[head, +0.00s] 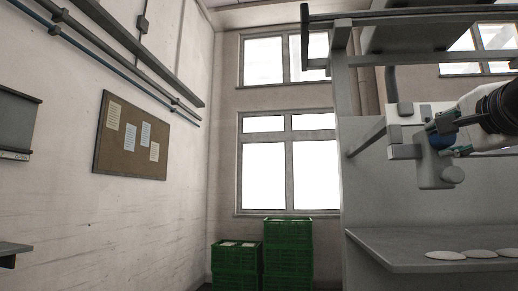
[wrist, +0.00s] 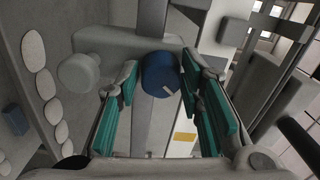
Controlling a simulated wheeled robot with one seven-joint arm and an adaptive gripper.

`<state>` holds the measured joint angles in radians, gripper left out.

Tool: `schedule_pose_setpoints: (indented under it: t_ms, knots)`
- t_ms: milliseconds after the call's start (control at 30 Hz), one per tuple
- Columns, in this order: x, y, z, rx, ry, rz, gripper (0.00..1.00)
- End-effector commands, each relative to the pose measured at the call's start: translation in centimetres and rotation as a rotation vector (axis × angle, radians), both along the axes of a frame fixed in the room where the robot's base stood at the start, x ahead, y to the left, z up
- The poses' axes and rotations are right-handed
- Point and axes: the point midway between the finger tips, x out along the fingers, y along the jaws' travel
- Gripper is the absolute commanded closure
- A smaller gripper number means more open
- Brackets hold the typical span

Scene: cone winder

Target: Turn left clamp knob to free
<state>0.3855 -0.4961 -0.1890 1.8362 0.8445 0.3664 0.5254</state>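A round blue knob (wrist: 162,74) with a pale mark on its face sits on a grey bar in the wrist view. In the head view the blue knob (head: 439,138) shows partly, at the machine's clamp block. My gripper (wrist: 158,88) has its two teal-padded fingers apart, one on each side of the blue knob. I see a gap on the left; whether the right finger touches it I cannot tell. In the head view my gripper (head: 452,147) comes in from the right. The knob's label and setting are not readable.
A grey round knob (wrist: 78,72) sits left of the blue one. Several pale discs (wrist: 40,84) lie on the machine's shelf (head: 400,248), below the clamp block (head: 432,170). Green crates (head: 288,252) stand by the window. A yellow label (wrist: 184,137) is near the right finger.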

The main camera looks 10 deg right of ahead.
Motion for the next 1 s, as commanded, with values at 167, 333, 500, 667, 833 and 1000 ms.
schedule_pose_setpoints:
  t_ms: [167,333,500,667,833,1000]
  knots:
    - [0.0,0.0,0.0,-0.001,0.000,0.000,0.49]
    - [-0.1,0.0,0.1,-0.002,-0.001,-0.001,0.49]
    - [-1.3,0.3,0.2,-0.002,-0.004,0.000,0.49]
    - [-4.2,1.2,0.2,-0.003,-0.005,-0.002,0.49]
    - [-7.5,2.1,0.1,-0.003,-0.004,-0.001,0.49]
    - [-10.1,2.8,0.1,-0.003,-0.003,-0.003,0.49]
